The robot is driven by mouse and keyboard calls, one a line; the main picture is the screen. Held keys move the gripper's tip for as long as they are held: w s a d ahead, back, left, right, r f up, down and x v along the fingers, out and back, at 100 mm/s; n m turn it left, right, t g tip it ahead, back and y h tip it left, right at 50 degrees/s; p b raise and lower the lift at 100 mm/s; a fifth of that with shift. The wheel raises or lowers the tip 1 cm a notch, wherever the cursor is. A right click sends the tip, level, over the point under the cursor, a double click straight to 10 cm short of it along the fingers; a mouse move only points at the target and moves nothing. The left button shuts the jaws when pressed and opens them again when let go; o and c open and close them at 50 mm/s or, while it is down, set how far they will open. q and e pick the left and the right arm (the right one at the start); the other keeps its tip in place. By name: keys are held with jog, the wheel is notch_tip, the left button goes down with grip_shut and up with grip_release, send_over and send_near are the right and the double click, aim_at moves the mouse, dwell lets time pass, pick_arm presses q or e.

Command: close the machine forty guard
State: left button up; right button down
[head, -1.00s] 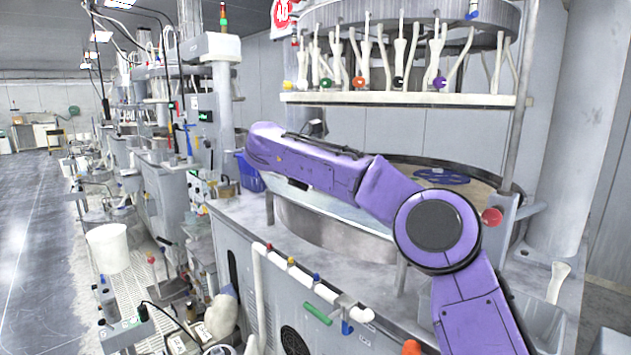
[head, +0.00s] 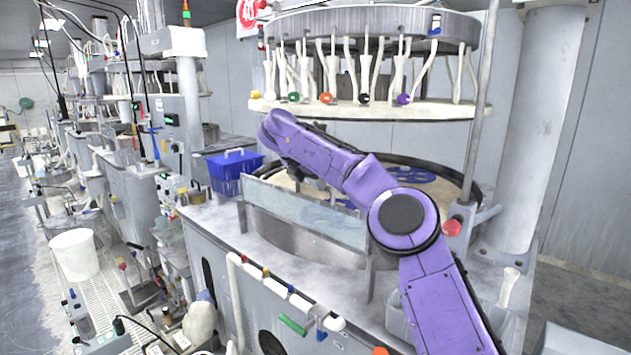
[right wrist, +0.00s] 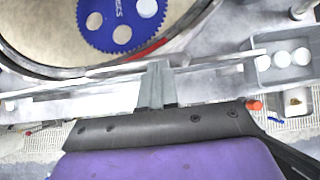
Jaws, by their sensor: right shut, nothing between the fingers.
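The guard (head: 300,212) of the near machine is a clear, slightly tinted panel in the head view. It stands along the front of the round platen basin, between metal end posts. My right arm reaches over the basin from the right. My right gripper is shut and empty; its fingers (right wrist: 156,86) show in the right wrist view, in front of a long pale edge that looks like the guard's. I cannot tell whether they touch it. In the head view the fingertips are mostly hidden by my arm. My left gripper is out of view.
A blue basket (head: 232,172) stands left of the basin. Blue toothed carriers (right wrist: 122,20) lie on the platen. A ring with hanging hoses (head: 375,110) is above. A red button (head: 452,228) is right of my arm. A grey tray (right wrist: 282,68) holds white discs.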

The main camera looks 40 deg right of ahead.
dwell(0.3)
jog(key=a+f+v, duration=0.1)
jog(key=v, duration=1.2)
jog(key=shift+p, duration=0.4)
